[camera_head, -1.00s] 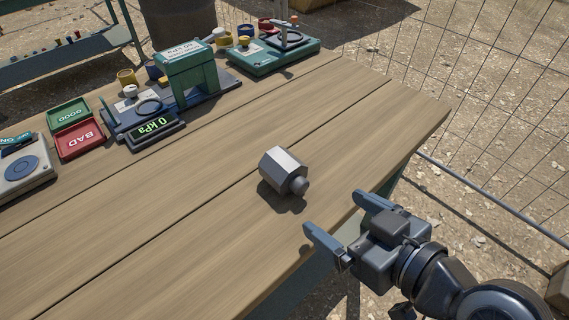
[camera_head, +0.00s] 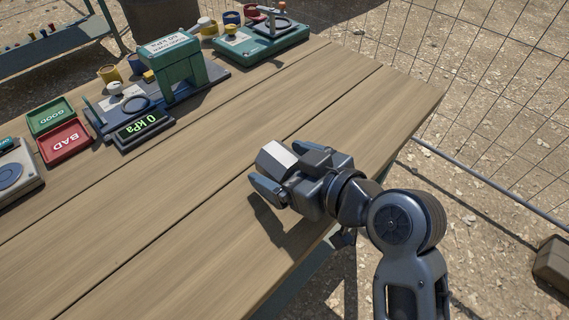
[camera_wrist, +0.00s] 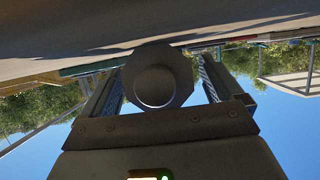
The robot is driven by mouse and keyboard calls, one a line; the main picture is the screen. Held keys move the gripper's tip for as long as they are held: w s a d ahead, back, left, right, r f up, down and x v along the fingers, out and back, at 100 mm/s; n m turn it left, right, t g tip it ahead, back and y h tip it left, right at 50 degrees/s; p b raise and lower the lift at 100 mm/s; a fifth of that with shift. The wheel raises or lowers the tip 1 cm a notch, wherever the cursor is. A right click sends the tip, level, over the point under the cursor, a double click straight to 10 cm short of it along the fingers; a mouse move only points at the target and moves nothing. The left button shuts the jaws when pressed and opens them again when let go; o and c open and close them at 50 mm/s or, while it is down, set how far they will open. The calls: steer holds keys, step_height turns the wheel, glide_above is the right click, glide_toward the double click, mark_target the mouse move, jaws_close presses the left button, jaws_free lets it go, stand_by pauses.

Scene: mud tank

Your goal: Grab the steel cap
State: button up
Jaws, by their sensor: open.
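The steel cap (camera_head: 275,159) is a grey faceted piece lying on its side on the wooden table (camera_head: 190,185). In the wrist view the cap (camera_wrist: 158,78) shows end-on, with a round knob facing me, between the two fingers. My gripper (camera_head: 272,170) is open at the cap, with its fingers on either side of it. In the head view the gripper body hides the knob end. I cannot tell whether either finger touches the cap.
A green press on a blue base (camera_head: 172,68) with a 0 kPa display (camera_head: 143,127) stands at the back left. Green GOOD (camera_head: 50,116) and red BAD (camera_head: 65,142) trays lie left of it. Another green device (camera_head: 262,38) stands at the back. The table's middle is clear.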

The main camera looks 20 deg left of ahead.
steer(key=shift+c, duration=0.2)
steer(key=c, duration=1.3)
